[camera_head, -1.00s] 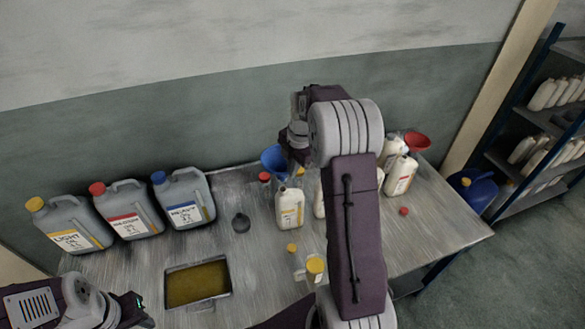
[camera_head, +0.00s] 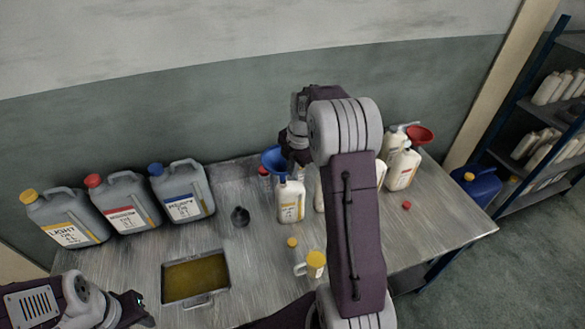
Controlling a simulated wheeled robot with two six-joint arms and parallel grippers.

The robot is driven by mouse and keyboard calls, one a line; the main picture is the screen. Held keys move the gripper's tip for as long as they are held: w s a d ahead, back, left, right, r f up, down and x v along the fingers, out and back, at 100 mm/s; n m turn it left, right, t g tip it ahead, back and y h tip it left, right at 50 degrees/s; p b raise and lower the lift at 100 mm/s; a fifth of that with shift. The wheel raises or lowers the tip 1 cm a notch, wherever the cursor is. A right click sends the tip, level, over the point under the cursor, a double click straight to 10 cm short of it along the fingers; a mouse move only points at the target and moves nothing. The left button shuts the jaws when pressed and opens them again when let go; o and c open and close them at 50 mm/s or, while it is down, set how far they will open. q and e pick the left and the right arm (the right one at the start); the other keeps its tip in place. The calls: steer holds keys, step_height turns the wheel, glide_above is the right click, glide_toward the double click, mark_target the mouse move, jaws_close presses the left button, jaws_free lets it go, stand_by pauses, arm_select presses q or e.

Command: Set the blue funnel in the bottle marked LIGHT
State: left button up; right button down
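The blue funnel (camera_head: 273,158) is at my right gripper (camera_head: 291,155), which seems shut on its rim; the fingertips are mostly hidden by my own arm. The funnel is above and behind a white bottle (camera_head: 290,208) with a yellow label too small to read. The funnel's spout is hidden, and I cannot tell whether it touches the bottle. A large grey jug (camera_head: 50,212) at the far left clearly reads LIGHT and has a yellow cap. My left gripper (camera_head: 138,308) is low at the left, away from these, and its opening is unclear.
Two more grey jugs, red-capped (camera_head: 128,190) and blue-capped (camera_head: 178,180), stand alongside. A tray of oil (camera_head: 195,303), a yellow-topped jug (camera_head: 314,263) and loose caps lie in front. More white bottles (camera_head: 402,168) and a red funnel (camera_head: 420,133) stand right, partly behind my arm.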

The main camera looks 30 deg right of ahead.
steer(key=shift+f, duration=0.3)
steer(key=shift+f+b, duration=0.7)
steer(key=shift+b, duration=0.1)
steer(key=shift+f, duration=0.1)
steer(key=shift+f+b, duration=0.65)
steer(key=shift+f, duration=0.1)
steer(key=c, duration=1.6)
jaws_free()
